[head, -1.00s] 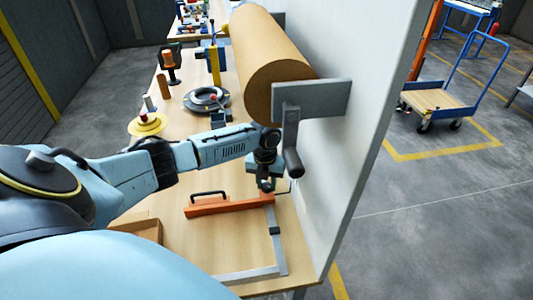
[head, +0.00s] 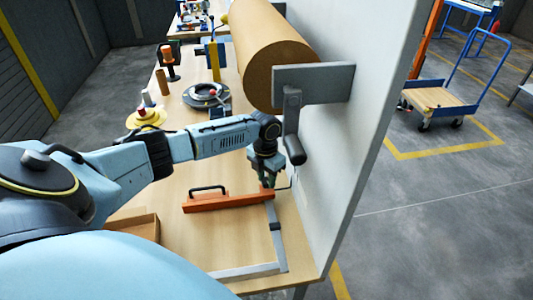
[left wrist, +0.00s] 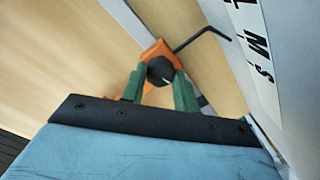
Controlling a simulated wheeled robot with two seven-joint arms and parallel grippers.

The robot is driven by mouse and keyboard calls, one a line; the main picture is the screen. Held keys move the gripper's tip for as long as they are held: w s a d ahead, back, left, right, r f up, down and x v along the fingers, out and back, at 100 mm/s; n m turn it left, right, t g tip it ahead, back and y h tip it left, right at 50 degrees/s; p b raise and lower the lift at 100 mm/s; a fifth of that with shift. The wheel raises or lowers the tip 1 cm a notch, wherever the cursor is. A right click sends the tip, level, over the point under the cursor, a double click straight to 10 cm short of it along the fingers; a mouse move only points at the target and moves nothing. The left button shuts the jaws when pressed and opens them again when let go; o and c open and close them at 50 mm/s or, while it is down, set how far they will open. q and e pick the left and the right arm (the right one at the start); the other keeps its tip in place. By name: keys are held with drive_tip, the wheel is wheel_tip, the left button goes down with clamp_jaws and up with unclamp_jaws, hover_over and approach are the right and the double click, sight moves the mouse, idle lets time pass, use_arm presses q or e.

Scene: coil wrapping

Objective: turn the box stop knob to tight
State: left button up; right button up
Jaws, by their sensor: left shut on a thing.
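The orange box stop (head: 228,202) lies on the table, with a black handle on top, at an angled grey metal bar (head: 262,268). In the left wrist view its orange end (left wrist: 155,49) holds a round black knob (left wrist: 160,71) with a small pale mark on its right side. My left gripper (head: 268,184) points down at the right end of the stop. In the left wrist view its green fingers (left wrist: 159,88) are shut on the knob, one on each side. The head view hides the knob behind the gripper. My right gripper is out of view.
A grey panel (head: 355,170) stands close to the right of my left gripper. A large brown roll (head: 262,50) and a hanging crank handle (head: 293,130) are above it.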

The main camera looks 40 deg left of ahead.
sight(266, 180)
use_arm(q)
drive_tip(key=shift+w+r, duration=0.2)
drive_tip(key=shift+r, duration=0.1)
drive_tip(key=o, duration=0.8)
drive_tip(key=shift+o, duration=0.9)
drive_tip(key=shift+s+f, duration=0.15)
wheel_tip(266, 180, up, 12)
drive_tip(key=shift+a+b, duration=0.15)
drive_tip(key=shift+b, duration=0.15)
